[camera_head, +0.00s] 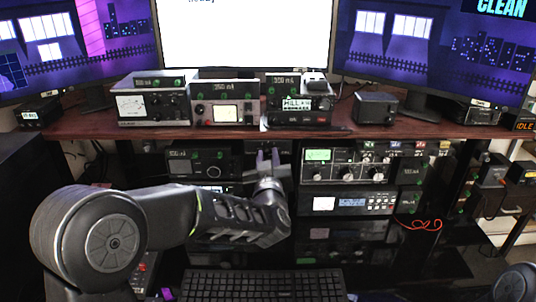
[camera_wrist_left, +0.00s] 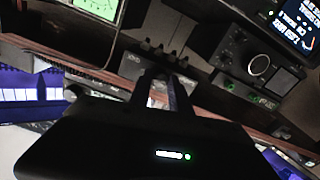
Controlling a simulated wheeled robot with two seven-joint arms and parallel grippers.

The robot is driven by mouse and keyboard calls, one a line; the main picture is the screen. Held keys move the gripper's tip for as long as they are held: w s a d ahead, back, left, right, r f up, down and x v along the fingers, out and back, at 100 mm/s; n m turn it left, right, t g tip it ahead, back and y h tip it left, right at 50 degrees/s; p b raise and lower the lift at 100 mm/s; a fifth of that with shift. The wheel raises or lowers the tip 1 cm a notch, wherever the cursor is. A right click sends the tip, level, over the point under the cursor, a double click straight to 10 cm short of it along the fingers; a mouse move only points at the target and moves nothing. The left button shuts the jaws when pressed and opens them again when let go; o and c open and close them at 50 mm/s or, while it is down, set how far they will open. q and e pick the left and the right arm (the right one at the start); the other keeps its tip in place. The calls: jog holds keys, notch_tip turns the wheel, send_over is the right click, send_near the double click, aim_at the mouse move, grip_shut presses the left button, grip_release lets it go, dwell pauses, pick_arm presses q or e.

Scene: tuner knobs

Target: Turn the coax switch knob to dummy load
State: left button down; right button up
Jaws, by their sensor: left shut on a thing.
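My left gripper (camera_head: 268,158) is raised in front of the equipment rack, just under the front edge of the shelf. In the left wrist view its two dark fingers (camera_wrist_left: 162,78) reach to the face of a small grey box (camera_wrist_left: 129,60), which I take to be the coax switch. The box has a row of several small dark connectors along one edge. The fingers are shut on its knob, which is mostly hidden between them. I cannot read the knob's pointer or the position labels. My right gripper is not in view.
The wooden shelf (camera_head: 90,130) runs close above the gripper and carries several radios and meters. A radio with a green screen (camera_head: 345,173) is right of the gripper; a dark unit (camera_head: 196,163) is left. A keyboard (camera_head: 262,284) lies below.

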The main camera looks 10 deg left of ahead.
pick_arm(q)
jog(key=shift+f+m, duration=0.1)
jog(key=shift+m, duration=0.2)
jog(key=c, duration=1.2)
grip_release()
jog(key=b+v, duration=0.1)
jog(key=v, duration=0.7)
